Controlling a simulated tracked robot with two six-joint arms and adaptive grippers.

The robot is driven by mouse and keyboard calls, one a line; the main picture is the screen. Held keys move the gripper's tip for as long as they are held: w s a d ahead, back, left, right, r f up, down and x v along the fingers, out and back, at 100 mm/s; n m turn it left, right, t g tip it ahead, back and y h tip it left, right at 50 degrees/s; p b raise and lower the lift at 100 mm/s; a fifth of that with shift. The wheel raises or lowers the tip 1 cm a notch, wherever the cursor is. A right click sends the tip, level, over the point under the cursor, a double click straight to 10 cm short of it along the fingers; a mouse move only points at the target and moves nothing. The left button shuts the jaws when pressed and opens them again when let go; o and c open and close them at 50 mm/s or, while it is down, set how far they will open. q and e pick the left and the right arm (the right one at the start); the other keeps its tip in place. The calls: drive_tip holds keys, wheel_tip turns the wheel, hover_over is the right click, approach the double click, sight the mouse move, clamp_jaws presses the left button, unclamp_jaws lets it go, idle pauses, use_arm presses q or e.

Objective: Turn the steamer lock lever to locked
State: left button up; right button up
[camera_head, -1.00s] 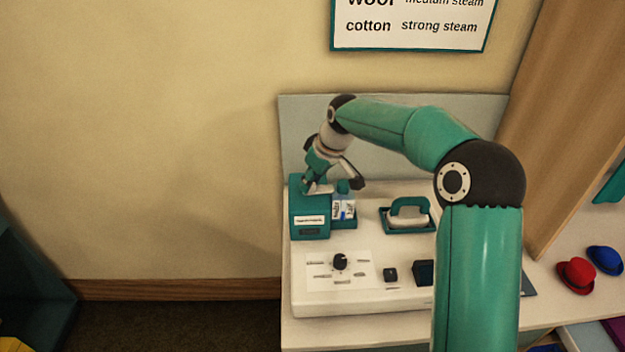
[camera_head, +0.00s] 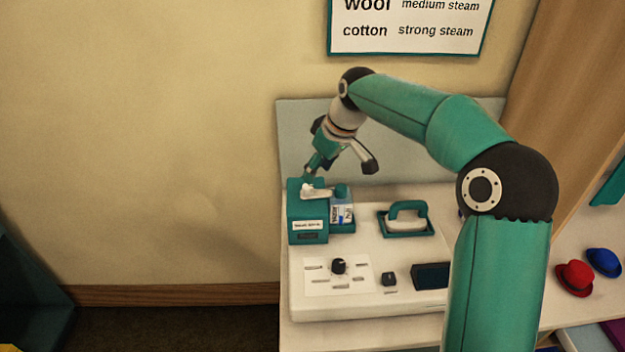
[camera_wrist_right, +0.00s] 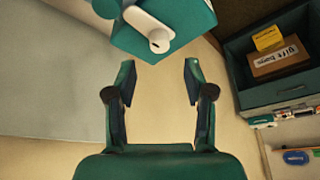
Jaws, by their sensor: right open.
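The steamer lock lever (camera_head: 316,191) is a white handle on top of a teal box (camera_head: 307,237). In the head view it lies across the box top, its free end pointing right. It also shows in the right wrist view (camera_wrist_right: 148,27), near the top, ending in a round knob. My right gripper (camera_head: 317,165) is raised just above and behind the box, apart from the lever. In the right wrist view its two fingers (camera_wrist_right: 160,70) are spread with nothing between them. The lever's lock markings cannot be read. My left gripper is not in view.
A bottle (camera_head: 342,212) stands right beside the box. A teal-handled iron (camera_head: 407,216) rests on its stand further right. A black knob (camera_head: 339,266) is on the front panel. Red (camera_head: 574,277) and blue (camera_head: 604,262) hats lie at right. My right arm spans above the counter.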

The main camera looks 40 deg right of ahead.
drive_tip(key=v, duration=0.5)
drive_tip(key=shift+f, duration=0.1)
idle(0.3)
